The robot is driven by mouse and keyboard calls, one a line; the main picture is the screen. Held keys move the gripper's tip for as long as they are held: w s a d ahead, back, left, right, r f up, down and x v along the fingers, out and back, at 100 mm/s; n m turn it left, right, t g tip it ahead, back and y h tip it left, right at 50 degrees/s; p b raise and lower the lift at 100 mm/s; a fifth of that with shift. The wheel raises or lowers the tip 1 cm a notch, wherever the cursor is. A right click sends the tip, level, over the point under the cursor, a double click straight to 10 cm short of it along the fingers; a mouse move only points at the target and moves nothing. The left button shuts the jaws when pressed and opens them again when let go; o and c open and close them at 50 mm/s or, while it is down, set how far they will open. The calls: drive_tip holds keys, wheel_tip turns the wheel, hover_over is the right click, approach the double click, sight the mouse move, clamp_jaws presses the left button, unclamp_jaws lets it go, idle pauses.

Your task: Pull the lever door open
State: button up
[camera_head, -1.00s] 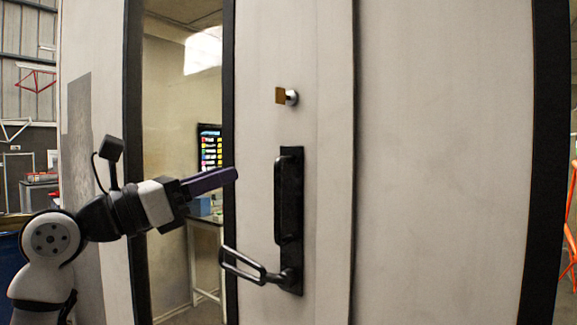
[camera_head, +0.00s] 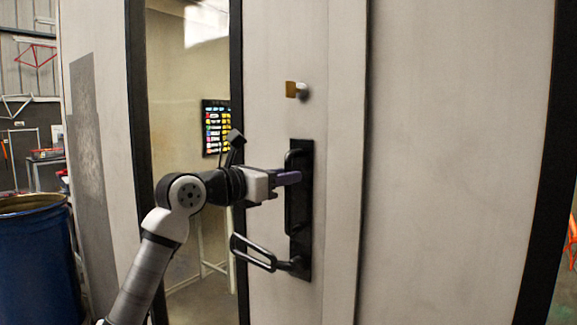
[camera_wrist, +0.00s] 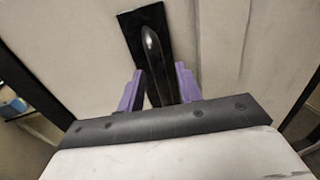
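The light grey door (camera_head: 338,120) stands flat in its frame and looks shut. It carries a black backplate (camera_head: 307,150) with an upright pull handle (camera_head: 293,210) and, lower down, a looped black lever (camera_head: 255,252) pointing left. My gripper (camera_head: 297,177) is at the upper part of the pull handle, above the lever. In the wrist view my gripper's purple fingers (camera_wrist: 158,75) are apart, one on each side of the black pull handle (camera_wrist: 152,50). I see no clear grip on it. The lever is not clearly visible in the wrist view.
A small lock with a brass-coloured tab (camera_head: 291,89) sits above the handle. A blue drum (camera_head: 40,250) stands at the far left. A plain pale panel (camera_head: 450,150) is on the right.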

drive_tip(key=shift+x, duration=1.05)
clamp_jaws()
